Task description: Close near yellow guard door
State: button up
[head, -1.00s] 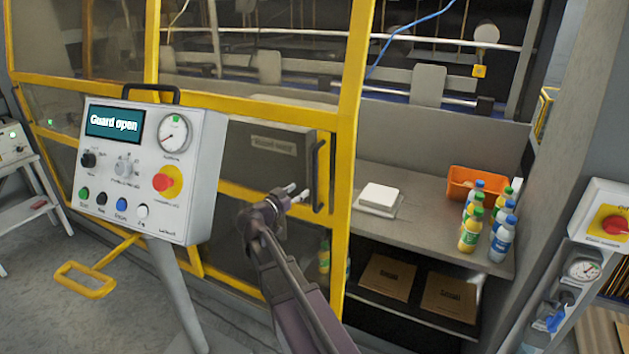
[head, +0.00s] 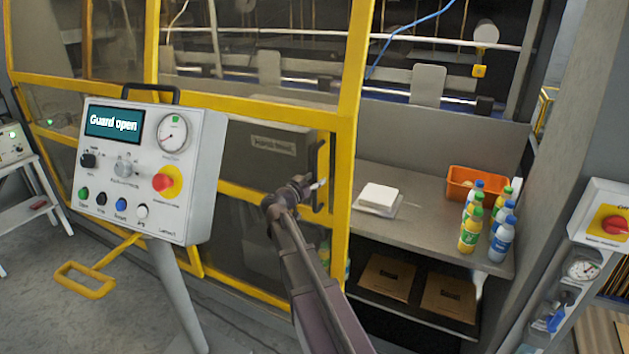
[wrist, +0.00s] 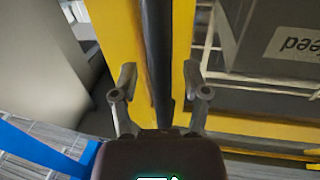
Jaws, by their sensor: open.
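The yellow guard door (head: 345,150) is a yellow frame with clear panels, standing left of the exposed shelves. A dark upright handle (head: 321,165) is on its right stile. My gripper (head: 316,187) is at the lower part of this handle. In the wrist view, the dark handle bar (wrist: 157,45) runs between the two open fingers of my gripper (wrist: 158,80), with the yellow frame (wrist: 118,30) behind it. The fingers are apart, and I see no grip on the bar. The control panel (head: 150,170) screen reads "Guard open".
The control panel on its post stands left of my arm, with a yellow bar (head: 85,280) low beside it. Right of the door, a grey shelf (head: 420,205) holds a white stack (head: 378,196), several bottles (head: 485,225) and an orange bin (head: 475,183).

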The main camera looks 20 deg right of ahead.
grip_shut()
jog(key=shift+s, duration=0.15)
